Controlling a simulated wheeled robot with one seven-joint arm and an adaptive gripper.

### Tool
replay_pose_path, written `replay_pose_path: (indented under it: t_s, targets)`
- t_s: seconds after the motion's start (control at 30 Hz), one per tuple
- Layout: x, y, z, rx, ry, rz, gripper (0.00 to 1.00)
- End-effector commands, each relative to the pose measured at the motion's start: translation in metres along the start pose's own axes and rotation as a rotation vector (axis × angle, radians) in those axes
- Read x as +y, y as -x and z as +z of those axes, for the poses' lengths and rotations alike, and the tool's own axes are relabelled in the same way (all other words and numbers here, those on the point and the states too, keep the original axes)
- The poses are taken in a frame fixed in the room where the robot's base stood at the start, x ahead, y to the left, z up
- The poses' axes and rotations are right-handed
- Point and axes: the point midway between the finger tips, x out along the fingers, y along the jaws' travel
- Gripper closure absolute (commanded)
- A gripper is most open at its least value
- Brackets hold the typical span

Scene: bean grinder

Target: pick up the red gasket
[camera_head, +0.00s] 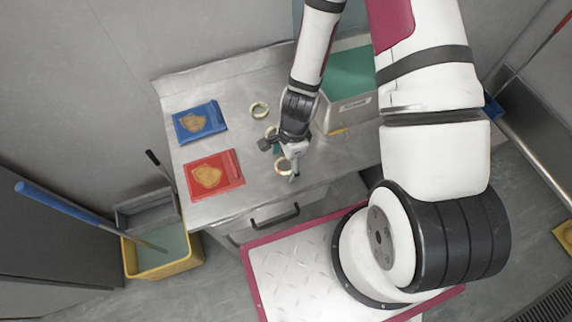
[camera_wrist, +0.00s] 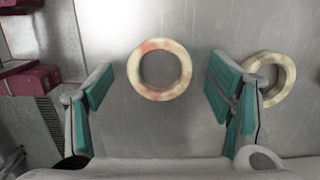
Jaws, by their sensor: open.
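A pale ring with faint red patches, the most reddish one and likely the red gasket (camera_wrist: 160,43), lies flat on the metal table between my open fingers in the wrist view. In the head view a ring with a reddish-brown tint (camera_head: 277,168) lies under my gripper (camera_head: 286,162), partly covered by it. My gripper (camera_wrist: 158,75) is open and empty, with teal finger pads on either side of the ring and apart from it. Whether the fingertips are down at the ring's height is hard to tell.
A yellowish ring (camera_wrist: 287,87) lies close beside the right finger, partly behind it. Another pale ring (camera_head: 259,104) lies farther back. Blue (camera_head: 200,122) and red (camera_head: 215,175) packets lie at the left of the table. A bin with a green top (camera_head: 347,112) stands right of my gripper.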

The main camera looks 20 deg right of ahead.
Motion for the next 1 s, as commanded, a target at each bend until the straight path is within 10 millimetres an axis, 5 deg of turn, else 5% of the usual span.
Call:
replay_pose_path:
  t_s: [0.13,0.33,1.0]
  targets:
    - [0.0,0.0,0.0,0.0,0.0,0.0,0.26]
    - [0.0,0.0,0.0,0.0,0.0,0.0,0.7]
    - [-0.001,0.013,0.001,0.001,0.001,-0.001,0.71]
